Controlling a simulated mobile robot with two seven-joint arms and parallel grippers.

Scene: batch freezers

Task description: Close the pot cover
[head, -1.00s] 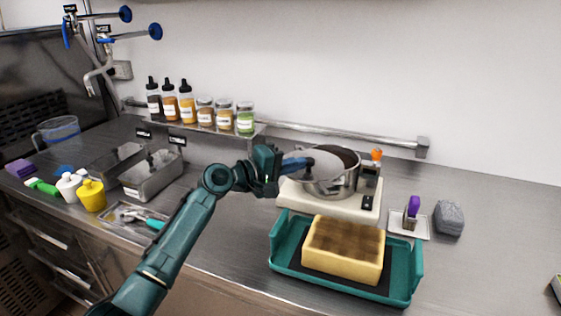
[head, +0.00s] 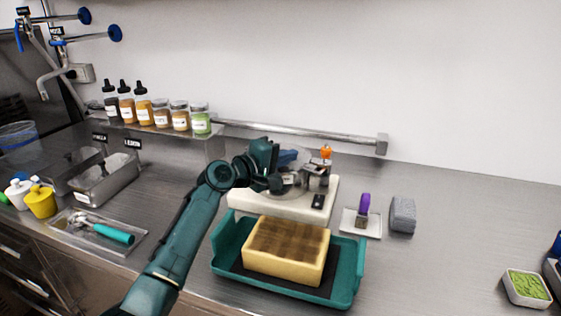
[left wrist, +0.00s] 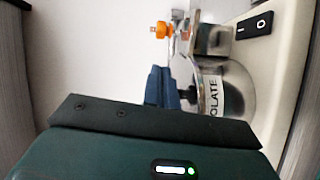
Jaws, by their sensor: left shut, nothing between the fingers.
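The metal pot (head: 298,191) stands on a white base unit, partly hidden behind my left gripper (head: 288,157). Its grey cover (head: 284,181) shows only in part, and it appears to lie down over the pot mouth; no dark opening shows. In the left wrist view the pot (left wrist: 238,92) is seen sideways, with a label ending in "OLATE" and a black knob (left wrist: 185,94). The blue fingers of my left gripper (left wrist: 160,87) are shut and empty, close to the knob; I cannot tell if they touch it. My right gripper is out of view.
A teal tray (head: 350,272) with a yellow-brown block (head: 287,252) stands in front of the base unit (head: 255,200). A small tray with a purple-handled tool (head: 364,205) and a grey block (head: 403,215) are to the right. Bottles and jars line the back-left shelf. The right counter is mostly clear.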

